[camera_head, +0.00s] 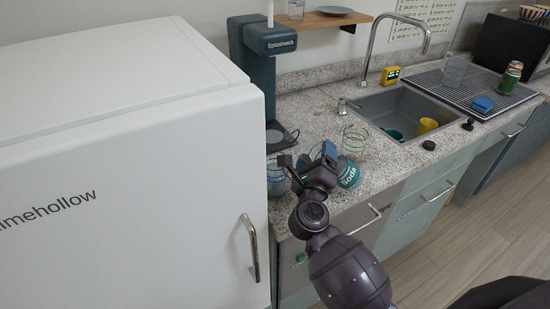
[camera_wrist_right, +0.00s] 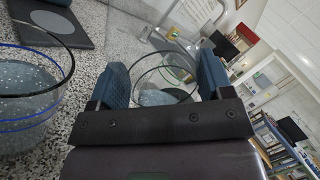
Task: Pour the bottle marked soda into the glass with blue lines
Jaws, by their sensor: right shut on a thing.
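In the wrist view a clear round shape sits between the blue fingers of the right gripper (camera_wrist_right: 165,84). The glass with blue lines (camera_wrist_right: 30,105) stands on the counter at the left of the wrist view; in the head view it (camera_head: 278,178) is left of the gripper, partly hidden. My left gripper is not in view.
A clear glass with coloured lines (camera_head: 355,137) stands behind the bottle. The sink (camera_head: 395,108) holds a yellow cup (camera_head: 427,126). A white cabinet (camera_head: 130,190) fills the left, and a dark dispenser (camera_head: 262,75) stands behind the glasses.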

